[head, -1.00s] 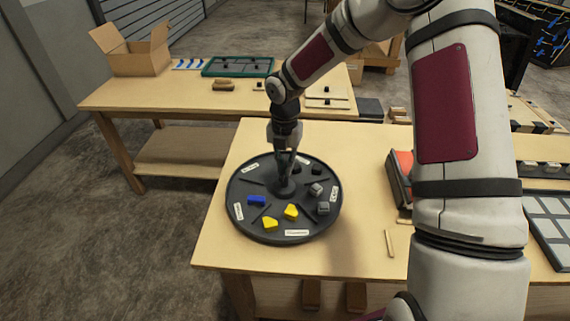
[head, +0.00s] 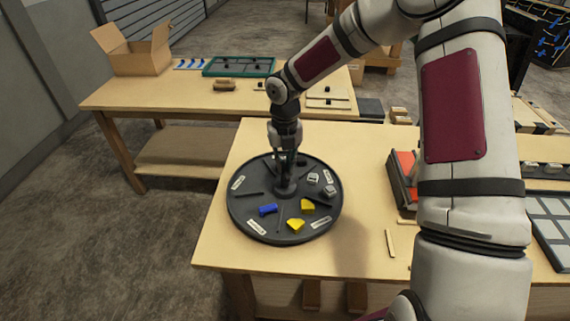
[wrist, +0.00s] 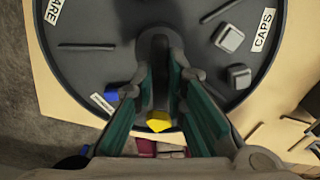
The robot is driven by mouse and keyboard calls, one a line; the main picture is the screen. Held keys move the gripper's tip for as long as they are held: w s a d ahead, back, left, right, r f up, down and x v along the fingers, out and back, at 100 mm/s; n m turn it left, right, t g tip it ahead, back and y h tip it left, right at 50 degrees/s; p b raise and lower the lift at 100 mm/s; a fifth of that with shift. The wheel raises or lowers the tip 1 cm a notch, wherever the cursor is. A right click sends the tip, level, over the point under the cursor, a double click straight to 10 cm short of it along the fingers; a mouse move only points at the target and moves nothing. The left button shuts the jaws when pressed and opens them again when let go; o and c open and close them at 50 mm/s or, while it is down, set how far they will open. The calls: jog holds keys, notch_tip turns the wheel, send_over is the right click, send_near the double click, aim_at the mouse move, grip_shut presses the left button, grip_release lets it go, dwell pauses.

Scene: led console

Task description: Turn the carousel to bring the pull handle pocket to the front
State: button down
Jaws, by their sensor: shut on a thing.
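The carousel (head: 240,212) is a round black turntable on the wooden table, divided by thin ribs and with white labels near its rim. My gripper (head: 285,168) points down over its centre and is shut on the central knob (head: 285,188); the knob also shows between the fingers in the wrist view (wrist: 158,45). A blue piece (head: 268,210) lies front left, and two yellow pieces (head: 296,225) lie front right of it. Grey cubes (head: 329,191) lie at the right, by a label reading CAPS in the wrist view (wrist: 263,30). I cannot tell which piece is the pull handle. My gripper partly hides the back.
A red and grey box-like thing (head: 402,175) stands right of the carousel, with a small wooden strip (head: 390,243) in front. A second table (head: 150,98) behind holds an open carton (head: 135,50) and a green-framed tray (head: 238,66).

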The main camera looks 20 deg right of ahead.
jog(key=shift+a+n, duration=0.1)
jog(key=shift+n, duration=3.8)
jog(key=c, duration=1.6)
grip_release()
jog(key=shift+r, duration=0.1)
notch_tip(320, 180, up, 12)
